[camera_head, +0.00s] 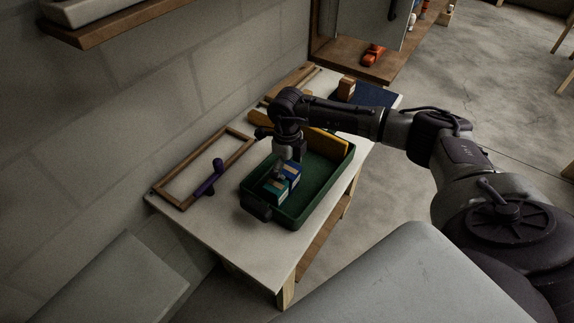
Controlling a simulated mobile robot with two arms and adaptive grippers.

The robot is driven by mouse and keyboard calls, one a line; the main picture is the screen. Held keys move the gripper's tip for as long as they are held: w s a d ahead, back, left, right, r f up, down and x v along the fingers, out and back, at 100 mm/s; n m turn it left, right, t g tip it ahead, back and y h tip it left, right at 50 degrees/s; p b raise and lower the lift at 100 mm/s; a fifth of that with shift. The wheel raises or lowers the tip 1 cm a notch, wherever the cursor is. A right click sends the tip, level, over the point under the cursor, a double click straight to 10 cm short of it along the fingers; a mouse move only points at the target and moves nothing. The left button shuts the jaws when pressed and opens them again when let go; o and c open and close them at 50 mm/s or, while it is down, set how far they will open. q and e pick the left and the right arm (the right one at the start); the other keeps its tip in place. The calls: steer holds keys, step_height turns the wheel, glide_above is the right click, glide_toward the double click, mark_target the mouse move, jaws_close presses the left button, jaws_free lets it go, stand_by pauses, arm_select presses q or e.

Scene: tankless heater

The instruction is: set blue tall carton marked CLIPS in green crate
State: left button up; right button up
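The green crate (318,198) stands on the white-topped table. Inside its left part are a blue carton with a pale band (293,170) and a teal carton with a tan band (276,190), side by side. The lettering is too small to read, so I cannot confirm which is marked CLIPS. My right gripper (281,166) points down over the crate's left part, right at the blue carton. Its fingertips are small and dark, partly hidden among the cartons, and I cannot tell whether they grip one. My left gripper is not in view.
A wooden frame (166,192) and a purple tool (211,178) lie on the table left of the crate. A yellow item (330,144) is at the crate's far side. A brown box (346,87) stands near a dark blue mat (375,95). The near table end is clear.

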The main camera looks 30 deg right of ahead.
steer(key=shift+s+r, duration=0.1)
steer(key=shift+r, duration=0.15)
steer(key=shift+r+p, duration=0.75)
steer(key=shift+r, duration=0.05)
step_height(320, 180, up, 12)
steer(key=b, duration=0.3)
steer(key=shift+b, duration=0.35)
steer(key=shift+f, duration=0.2)
